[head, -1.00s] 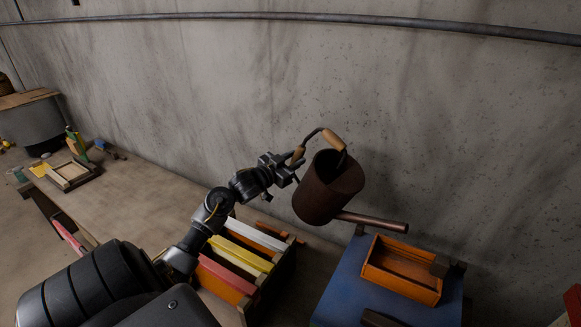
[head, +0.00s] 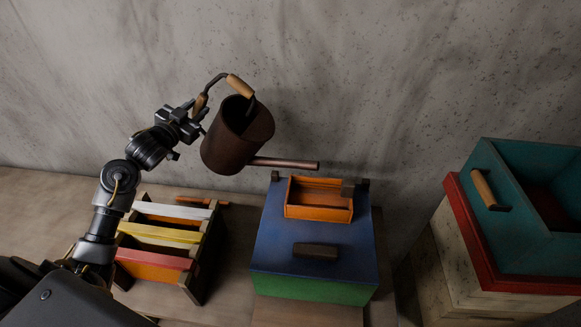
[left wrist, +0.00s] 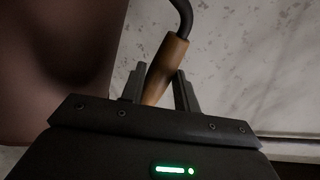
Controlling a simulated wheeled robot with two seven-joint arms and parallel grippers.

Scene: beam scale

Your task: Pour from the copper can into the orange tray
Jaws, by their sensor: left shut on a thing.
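The copper can (head: 232,148) is dark brown, with a straight spout and a wood-gripped handle. It hangs tilted in the air in the head view, its spout pointing right. My left gripper (head: 197,117) is shut on the can's handle; the left wrist view shows the wooden grip (left wrist: 165,68) between the fingers. The orange tray (head: 318,213) sits on top of a blue box (head: 290,248), below and right of the can. The spout tip is above the tray, apart from it. The can's contents are not visible. My right gripper is out of view.
A rack with white, yellow and red slats (head: 160,235) stands left of the blue box. A dark block (head: 316,251) lies on the box in front of the tray. A teal crate (head: 510,240) stands on a red-edged box at right. A concrete wall is behind.

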